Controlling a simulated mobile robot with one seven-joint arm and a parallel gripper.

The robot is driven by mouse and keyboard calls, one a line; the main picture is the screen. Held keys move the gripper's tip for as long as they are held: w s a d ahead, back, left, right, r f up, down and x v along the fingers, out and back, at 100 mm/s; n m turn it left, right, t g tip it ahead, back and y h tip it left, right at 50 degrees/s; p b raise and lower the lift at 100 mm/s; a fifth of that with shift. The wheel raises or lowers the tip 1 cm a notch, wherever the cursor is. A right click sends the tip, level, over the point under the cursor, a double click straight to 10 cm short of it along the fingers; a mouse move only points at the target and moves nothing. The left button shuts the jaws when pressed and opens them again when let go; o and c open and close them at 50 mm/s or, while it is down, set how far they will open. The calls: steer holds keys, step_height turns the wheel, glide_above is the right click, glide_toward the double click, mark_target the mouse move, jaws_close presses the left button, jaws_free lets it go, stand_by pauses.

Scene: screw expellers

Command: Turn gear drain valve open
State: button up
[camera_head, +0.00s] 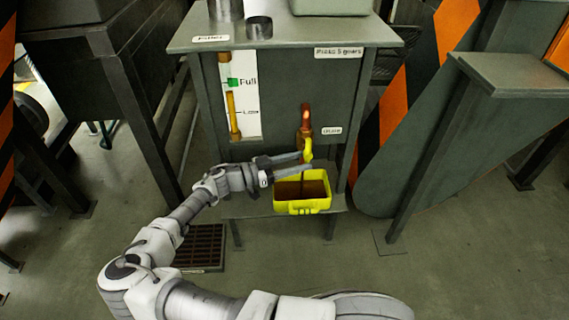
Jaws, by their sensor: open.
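The gear drain valve is a copper-brown pipe (305,118) coming out of the front of a dark green-grey tank, with a yellow handle (308,149) at its lower end. A thin dark stream or spout seems to run from below it towards a yellow bin (303,207); I cannot tell which. The bin holds brown liquid. My gripper (301,164) is open, its two fingers pointing right, just left of and below the yellow handle. The upper finger lies very close to the handle; I cannot tell whether they touch.
The tank (270,98) has a sight gauge (233,95) marked Full and Low on its left front. The bin stands on a low shelf (253,206) under the tank. An orange-and-black striped guard (400,95) rises at the right. A floor grate (201,245) lies below left.

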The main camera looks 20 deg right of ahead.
steer(key=a+p, duration=0.2)
steer(key=a, duration=1.5)
steer(key=shift+w+f+p, duration=0.15)
steer(key=shift+p, duration=0.2)
steer(key=shift+a, duration=0.1)
